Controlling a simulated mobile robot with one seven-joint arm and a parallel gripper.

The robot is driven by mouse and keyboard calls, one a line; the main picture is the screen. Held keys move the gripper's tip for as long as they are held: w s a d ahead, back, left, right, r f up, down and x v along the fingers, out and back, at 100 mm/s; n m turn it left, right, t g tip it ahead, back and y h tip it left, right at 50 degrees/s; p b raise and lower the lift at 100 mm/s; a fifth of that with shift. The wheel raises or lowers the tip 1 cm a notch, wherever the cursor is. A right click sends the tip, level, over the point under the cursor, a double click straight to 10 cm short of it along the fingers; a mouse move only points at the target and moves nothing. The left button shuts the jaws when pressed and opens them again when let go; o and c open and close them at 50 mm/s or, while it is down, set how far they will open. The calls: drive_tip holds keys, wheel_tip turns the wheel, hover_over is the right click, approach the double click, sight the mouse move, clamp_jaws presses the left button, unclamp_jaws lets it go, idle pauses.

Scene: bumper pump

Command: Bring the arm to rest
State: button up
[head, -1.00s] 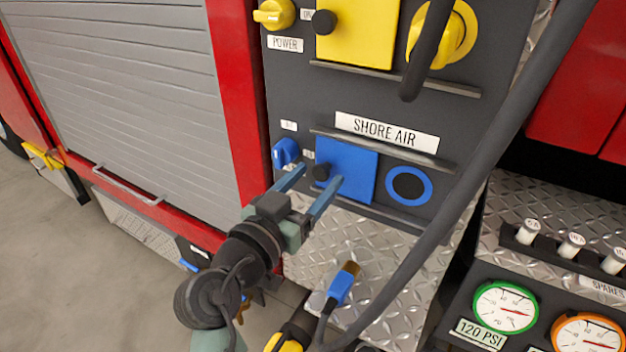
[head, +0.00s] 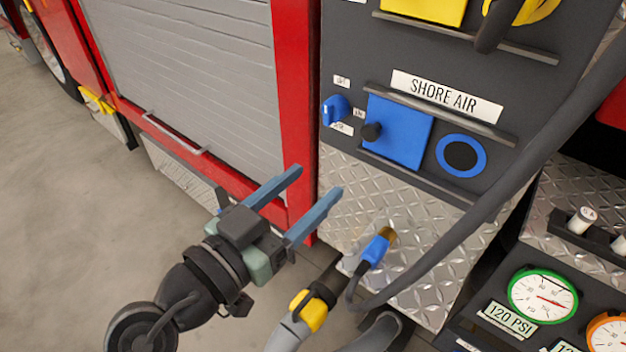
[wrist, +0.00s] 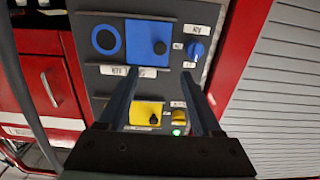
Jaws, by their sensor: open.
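My gripper (head: 320,195) is open and empty in the head view, its two blue-grey fingers apart, in front of the red door frame and the diamond plate. It is to the lower left of the blue shore air cover (head: 398,130) and clear of the panel. In the wrist view my gripper (wrist: 163,98) shows its two dark fingers apart with nothing between them. The blue cover (wrist: 142,42) with its black knob, and the blue rotary switch (wrist: 196,52), show beyond the fingers, as does a yellow cover (wrist: 145,113).
The dark panel has a blue-ringed port (head: 461,156) and a SHORE AIR label. A thick grey hose crosses at right. A blue plug (head: 376,250) and a yellow-collared connector (head: 313,310) are right of my gripper. A green gauge (head: 543,297) is lower right. Open floor lies left.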

idle(0.3)
drive_tip(key=w+d+r+n+t+y, duration=0.1)
drive_tip(key=w+r+n+t+y, duration=0.15)
drive_tip(key=r, duration=0.65)
drive_tip(key=w+d+r+n+t+y, duration=0.1)
drive_tip(key=r+t+y, duration=0.25)
drive_tip(key=r, duration=0.55)
drive_tip(key=s+r+n+t+y, duration=0.2)
drive_tip(key=s+r+t, duration=0.3)
drive_tip(key=r, duration=0.4)
drive_tip(key=s+r+n+t+y, duration=0.2)
drive_tip(key=s+r+y, duration=0.1)
drive_tip(key=s+r, duration=0.45)
wheel_tip(320, 180, up, 19)
drive_tip(key=w+p, duration=0.2)
drive_tip(key=p, duration=1.7)
drive_tip(key=shift+d+f, duration=0.2)
